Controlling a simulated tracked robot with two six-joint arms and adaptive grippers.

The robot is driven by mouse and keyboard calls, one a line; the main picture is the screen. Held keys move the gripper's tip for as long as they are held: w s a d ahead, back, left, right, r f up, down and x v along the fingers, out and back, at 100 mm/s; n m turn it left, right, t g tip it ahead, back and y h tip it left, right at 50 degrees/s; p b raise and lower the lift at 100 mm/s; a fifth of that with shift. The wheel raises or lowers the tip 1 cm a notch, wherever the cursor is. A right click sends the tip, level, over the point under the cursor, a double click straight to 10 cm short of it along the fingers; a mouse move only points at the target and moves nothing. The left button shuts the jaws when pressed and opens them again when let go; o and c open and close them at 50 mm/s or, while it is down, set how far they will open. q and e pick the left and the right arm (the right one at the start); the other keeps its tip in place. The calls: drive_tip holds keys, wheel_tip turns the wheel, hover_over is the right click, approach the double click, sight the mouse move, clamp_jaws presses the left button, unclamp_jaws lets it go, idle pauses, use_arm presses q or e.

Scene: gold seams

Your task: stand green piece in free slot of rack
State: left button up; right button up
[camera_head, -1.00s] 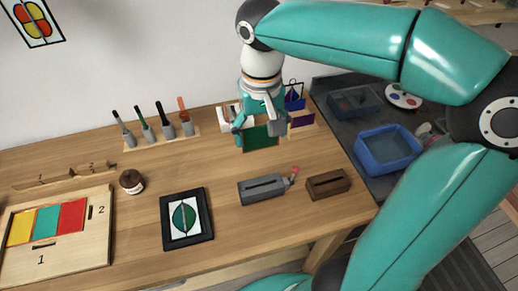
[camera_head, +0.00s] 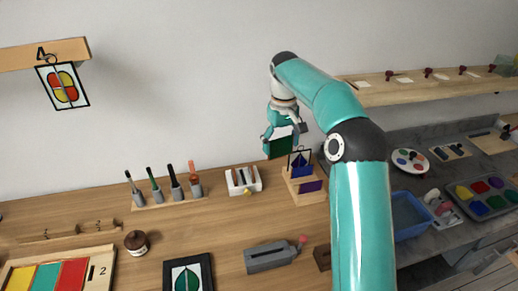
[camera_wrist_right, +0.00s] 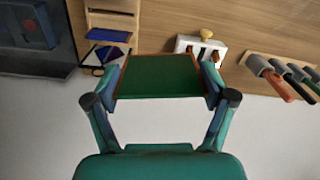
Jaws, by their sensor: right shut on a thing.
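My right gripper (camera_head: 284,138) is shut on the green piece (camera_head: 281,148), a flat dark green panel with a copper-coloured edge. It holds the piece up in front of the wall, above and behind the wooden rack (camera_head: 308,198). The rack holds a blue piece (camera_head: 301,170) and a purple piece (camera_head: 311,187). In the right wrist view the green piece (camera_wrist_right: 160,76) sits between both fingers, and the rack (camera_wrist_right: 111,22) with the blue piece (camera_wrist_right: 108,35) is at the upper left. My left gripper is not in view.
A white holder (camera_head: 243,181) stands left of the rack, and a row of brushes (camera_head: 168,190) further left. A grey block (camera_head: 268,257) lies in front. A blue tub (camera_head: 411,215) is to the right. Shelves run along the wall above.

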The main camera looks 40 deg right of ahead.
drive_tip(key=s+d+f+m, duration=0.2)
drive_tip(key=s+d+f, duration=0.3)
drive_tip(key=d+f, duration=0.3)
drive_tip(key=b, duration=0.4)
hover_over(306, 179)
drive_tip(key=s+a, duration=0.1)
drive_tip(key=a, duration=0.1)
drive_tip(key=shift+d+f, duration=0.15)
drive_tip(key=shift+f, duration=2)
drive_tip(key=shift+s+p, duration=0.15)
drive_tip(key=shift+p, duration=0.3)
drive_tip(key=shift+f+b, duration=0.3)
drive_tip(key=shift+f, duration=0.3)
drive_tip(key=shift+f+b, duration=0.5)
drive_tip(key=shift+f, duration=0.6)
idle(0.6)
